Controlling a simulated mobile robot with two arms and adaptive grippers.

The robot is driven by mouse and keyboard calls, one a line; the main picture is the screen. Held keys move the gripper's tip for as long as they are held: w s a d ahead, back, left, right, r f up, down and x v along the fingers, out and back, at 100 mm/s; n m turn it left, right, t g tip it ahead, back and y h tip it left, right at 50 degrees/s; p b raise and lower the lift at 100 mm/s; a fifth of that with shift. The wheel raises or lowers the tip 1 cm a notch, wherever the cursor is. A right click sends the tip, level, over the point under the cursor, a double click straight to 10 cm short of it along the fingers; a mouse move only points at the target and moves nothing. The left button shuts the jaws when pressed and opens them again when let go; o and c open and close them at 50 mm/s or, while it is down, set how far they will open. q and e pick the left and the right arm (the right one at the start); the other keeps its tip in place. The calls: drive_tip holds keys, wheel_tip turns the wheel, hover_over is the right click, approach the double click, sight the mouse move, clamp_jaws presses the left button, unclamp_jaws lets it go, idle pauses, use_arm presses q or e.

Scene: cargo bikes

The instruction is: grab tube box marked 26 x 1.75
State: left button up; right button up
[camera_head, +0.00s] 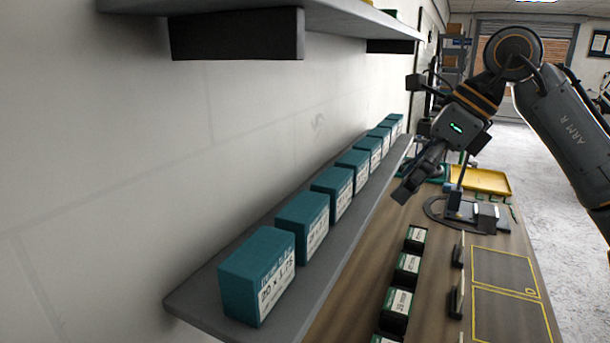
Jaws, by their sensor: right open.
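Several teal tube boxes stand in a row on a grey wall shelf (205,303). The nearest box (252,280) has a white label that seems to read 20 x 1.75. The second box (298,226) and the third box (330,190) stand behind it, with labels too small to read surely. I cannot tell which box is marked 26 x 1.75. My right gripper (407,190) is open and empty, pointing down and left, over the workbench side near the shelf's far part. It appears apart from the boxes. My left gripper is out of view.
A wooden workbench (430,230) runs below the shelf, with dark labelled bins (397,302) along it and a yellow tray (482,180) farther back. An upper shelf (300,12) with dark brackets hangs above. Open floor (570,220) lies at right.

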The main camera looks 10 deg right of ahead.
sight(339, 177)
drive_tip(key=w+a+p, duration=0.1)
drive_tip(key=a, duration=0.1)
drive_tip(key=w+a+h+p, duration=0.1)
drive_tip(key=w+a, duration=0.1)
drive_tip(key=a, duration=0.1)
drive_tip(key=w+a+h+p, duration=0.1)
drive_tip(key=w+a+p, duration=0.1)
drive_tip(key=a, duration=0.1)
drive_tip(key=shift+w+a+r, duration=0.2)
drive_tip(key=shift+w+r, duration=0.05)
drive_tip(key=shift+r, duration=0.1)
drive_tip(key=shift+p+x, duration=0.45)
drive_tip(key=shift+x, duration=2.15)
drive_tip(key=c, duration=1)
drive_tip(key=shift+r, duration=0.1)
drive_tip(key=shift+c, duration=0.2)
